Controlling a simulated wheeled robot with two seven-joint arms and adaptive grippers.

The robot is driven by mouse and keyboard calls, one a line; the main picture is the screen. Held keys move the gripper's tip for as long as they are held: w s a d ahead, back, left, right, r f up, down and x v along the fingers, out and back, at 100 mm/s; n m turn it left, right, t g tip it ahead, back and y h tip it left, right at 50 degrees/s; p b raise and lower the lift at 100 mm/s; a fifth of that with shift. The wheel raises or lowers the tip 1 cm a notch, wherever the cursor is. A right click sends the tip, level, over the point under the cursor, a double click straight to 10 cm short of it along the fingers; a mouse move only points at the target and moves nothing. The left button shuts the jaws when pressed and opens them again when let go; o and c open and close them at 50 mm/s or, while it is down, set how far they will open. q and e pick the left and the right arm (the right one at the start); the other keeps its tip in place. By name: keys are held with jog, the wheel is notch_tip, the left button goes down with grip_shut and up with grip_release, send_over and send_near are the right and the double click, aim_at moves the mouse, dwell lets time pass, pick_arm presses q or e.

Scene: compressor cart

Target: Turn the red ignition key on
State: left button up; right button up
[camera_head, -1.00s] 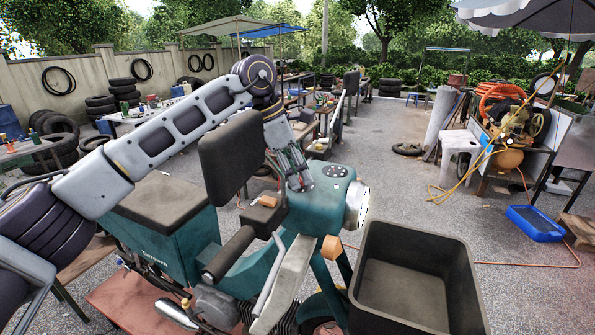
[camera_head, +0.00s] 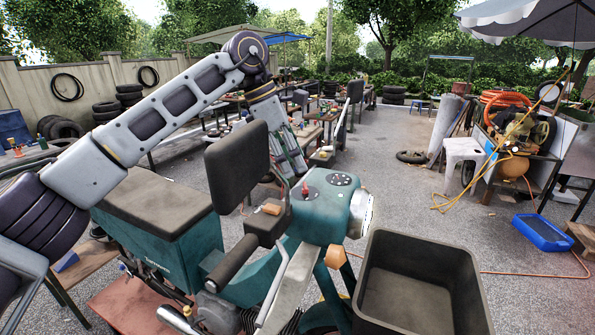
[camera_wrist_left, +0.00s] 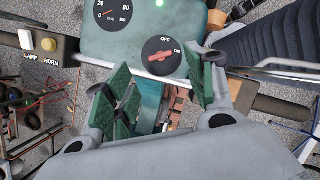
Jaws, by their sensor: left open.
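The red ignition key (camera_head: 304,189) stands on a dark round dial on the teal dashboard (camera_head: 312,212) of the motorbike. In the left wrist view the red key (camera_wrist_left: 160,57) lies across the dial, its right end toward the ON mark, with OFF at the top. A small green light (camera_wrist_left: 158,3) shows above the dial. My left gripper (camera_head: 291,155) is open and empty, just behind and above the key, apart from it. Its green-padded fingers (camera_wrist_left: 162,82) are spread in the left wrist view. My right gripper is not in view.
A black mirror (camera_head: 237,172) and handlebar grip (camera_head: 231,262) stand left of the dashboard. An empty dark bin (camera_head: 458,262) is in front right. A compressor cart (camera_head: 515,165) and blue tray (camera_head: 541,233) stand far right. LAMP and HORN buttons (camera_wrist_left: 48,44) show in the wrist view.

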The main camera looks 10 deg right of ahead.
pick_arm(q)
jog(key=v, duration=0.6)
dwell(0.5)
